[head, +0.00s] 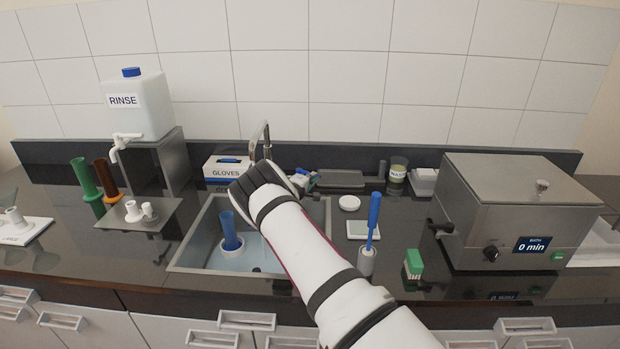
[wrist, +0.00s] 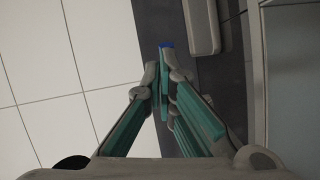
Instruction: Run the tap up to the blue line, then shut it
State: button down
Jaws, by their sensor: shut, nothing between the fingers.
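The metal tap (head: 260,140) rises behind the sink (head: 181,262), and its lower part is hidden by my arm. A blue cylinder (head: 228,230) on a white foot stands, slightly tilted in the picture, in the left part of the sink. The sink floor looks pale blue; I cannot tell how much water is there. No blue line can be made out. My gripper (head: 312,181) is beside the tap, above the sink's back right. In the wrist view its teal fingers (wrist: 165,82) are shut and empty, with a small blue spot at their tips.
A RINSE container (head: 148,104) with a white spigot stands on a metal stand at left. Green (head: 84,178) and brown (head: 106,180) cylinders stand near it. A GLOVES box (head: 225,170) is behind the sink. A blue-handled tool (head: 373,220) and bath unit (head: 512,215) stand at right.

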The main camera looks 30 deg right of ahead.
jog(key=shift+w+d, duration=0.15)
jog(key=shift+d, duration=0.65)
